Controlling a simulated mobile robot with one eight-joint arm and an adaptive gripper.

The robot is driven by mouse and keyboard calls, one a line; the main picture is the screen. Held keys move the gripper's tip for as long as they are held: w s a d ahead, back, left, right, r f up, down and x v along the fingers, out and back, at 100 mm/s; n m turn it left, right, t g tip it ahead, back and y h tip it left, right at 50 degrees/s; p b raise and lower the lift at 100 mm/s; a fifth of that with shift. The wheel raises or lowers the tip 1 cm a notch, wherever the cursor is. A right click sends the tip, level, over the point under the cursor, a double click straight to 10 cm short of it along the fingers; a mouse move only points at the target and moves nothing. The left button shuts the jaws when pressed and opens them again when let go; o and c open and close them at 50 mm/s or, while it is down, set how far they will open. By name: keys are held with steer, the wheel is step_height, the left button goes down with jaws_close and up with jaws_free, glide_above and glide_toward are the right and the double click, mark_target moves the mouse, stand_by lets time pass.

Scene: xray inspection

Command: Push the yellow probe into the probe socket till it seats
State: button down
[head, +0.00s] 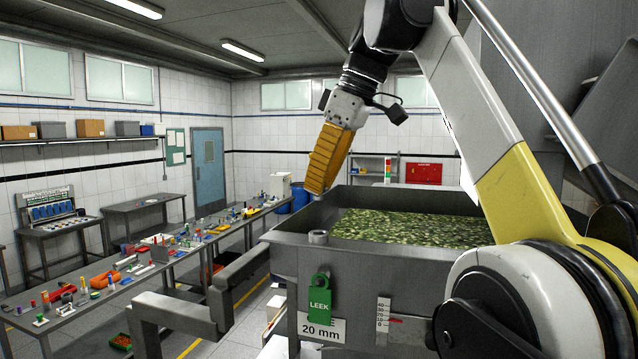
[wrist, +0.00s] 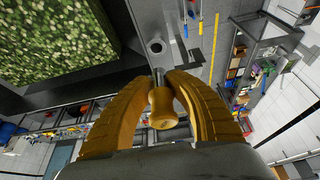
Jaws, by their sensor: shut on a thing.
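My gripper (head: 316,188), with ribbed orange-yellow fingers, points down above the near left corner of the grey hopper (head: 395,264). In the wrist view my gripper (wrist: 165,79) is shut on the yellow probe (wrist: 162,108). The probe has a flared yellow handle and a thin grey metal shaft that reaches past the fingertips. The probe socket is a short round grey collar (wrist: 156,47) with an open hole, on the hopper's rim. It also shows as a collar (head: 318,237) below my fingertips in the head view. The shaft tip appears apart from the collar. The fingers hide the probe in the head view.
Chopped green leek (head: 410,226) fills the hopper. A green LEEK tag (head: 319,293) and a 20 mm sign (head: 321,327) hang on its front. A grey rail frame (head: 185,310) stands left of it. A long bench (head: 95,283) holds many small items. Air around the collar looks clear.

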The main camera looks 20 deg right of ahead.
steer(key=shift+w+f, duration=0.15)
steer(key=shift+w, duration=0.05)
steer(key=shift+s+f+b, duration=0.35)
steer(key=shift+f+b, duration=0.2)
steer(key=shift+b, duration=0.1)
steer(key=f+b, duration=0.1)
steer(key=f, duration=0.1)
steer(key=f+b, duration=0.1)
steer(key=b, duration=0.1)
steer(key=shift+w+f, duration=0.2)
steer(key=shift+f, duration=0.15)
steer(key=shift+s, duration=0.2)
steer(key=shift+w+p, duration=0.1)
steer(key=shift+p, duration=0.35)
steer(key=shift+f+p, duration=0.3)
steer(key=shift+f, duration=0.45)
stand_by(2.0)
steer(key=c, duration=1.2)
jaws_free()
steer(key=shift+c, duration=0.2)
